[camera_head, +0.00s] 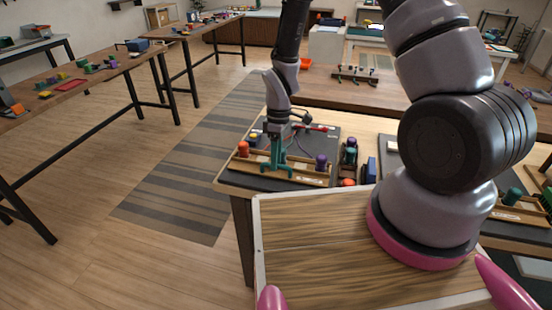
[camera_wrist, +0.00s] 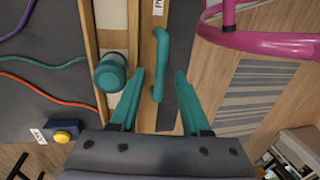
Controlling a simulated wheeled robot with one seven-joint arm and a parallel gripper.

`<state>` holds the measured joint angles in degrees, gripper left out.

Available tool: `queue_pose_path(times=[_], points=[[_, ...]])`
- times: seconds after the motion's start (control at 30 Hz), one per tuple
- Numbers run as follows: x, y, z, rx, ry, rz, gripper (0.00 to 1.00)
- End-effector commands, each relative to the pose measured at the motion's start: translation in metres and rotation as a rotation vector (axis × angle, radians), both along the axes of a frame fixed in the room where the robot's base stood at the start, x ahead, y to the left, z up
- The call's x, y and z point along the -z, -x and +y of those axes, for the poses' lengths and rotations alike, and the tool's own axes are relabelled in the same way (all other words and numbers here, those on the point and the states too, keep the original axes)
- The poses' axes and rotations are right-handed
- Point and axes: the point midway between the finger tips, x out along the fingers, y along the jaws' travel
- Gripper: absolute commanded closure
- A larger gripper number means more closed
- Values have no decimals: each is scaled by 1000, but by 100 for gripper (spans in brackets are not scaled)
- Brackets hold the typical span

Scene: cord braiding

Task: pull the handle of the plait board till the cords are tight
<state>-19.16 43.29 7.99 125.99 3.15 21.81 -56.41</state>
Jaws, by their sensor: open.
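The plait board (camera_head: 300,177) lies on the bench below my gripper, with a wooden bar along its near side. In the wrist view its teal handle (camera_wrist: 160,62) stands on the wooden strip, ahead of and between the open teal fingers of my gripper (camera_wrist: 154,92). The fingers do not visibly touch it. A teal knob (camera_wrist: 110,72) is beside the left finger. A teal cord (camera_wrist: 40,64) and an orange cord (camera_wrist: 45,92) curve across the dark mat. In the head view my gripper (camera_head: 277,166) hides the handle; an orange knob (camera_head: 243,148) and a purple knob (camera_head: 321,160) show.
A small blue box with a yellow button (camera_wrist: 62,134) sits near the gripper's left side. In the head view, dark stands with coloured spools (camera_head: 349,152) and a blue block (camera_head: 371,170) are right of the board. Floor (camera_wrist: 250,90) is clear beyond the bench edge.

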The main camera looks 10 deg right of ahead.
Motion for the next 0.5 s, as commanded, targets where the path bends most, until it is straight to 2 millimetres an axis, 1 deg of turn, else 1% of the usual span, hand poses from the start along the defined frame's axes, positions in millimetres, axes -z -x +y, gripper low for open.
queue_pose_path(times=[0.17, 0.2, 0.23, 0.27, 0.3, 0.5], points=[[0, 0, 0, 0, 0, 0, 53], [0, 0, 0, 0, 0, 0, 61], [0, 0, 0, 0, 0, 0, 72], [0, 0, 0, 0, 0, 0, 84], [0, 0, 0, 0, 0, 0, 99], [0, 0, 0, 0, 0, 0, 100]])
